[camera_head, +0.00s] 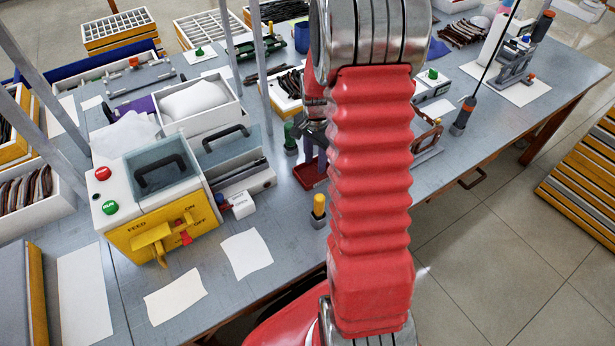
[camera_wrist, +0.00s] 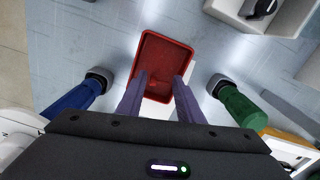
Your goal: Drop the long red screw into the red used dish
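The red dish (camera_wrist: 180,52) lies on the bench under my gripper (camera_wrist: 157,88) in the wrist view. Its rim also shows in the head view (camera_head: 307,178), partly behind my arm. My gripper's two dark purple fingers are spread apart, their tips over the near part of the dish. No object is clearly held between them. A faint small reddish shape shows on the dish floor between the fingertips; I cannot tell whether it is the long red screw. The screw is not clearly visible in either view.
A blue-handled item (camera_wrist: 76,97) and a green-handled item (camera_wrist: 238,103) stand left and right of the fingers. A white box (camera_wrist: 275,18) is at the upper right. In the head view a yellow-topped post (camera_head: 319,207) and the yellow-fronted machine (camera_head: 160,232) stand nearby.

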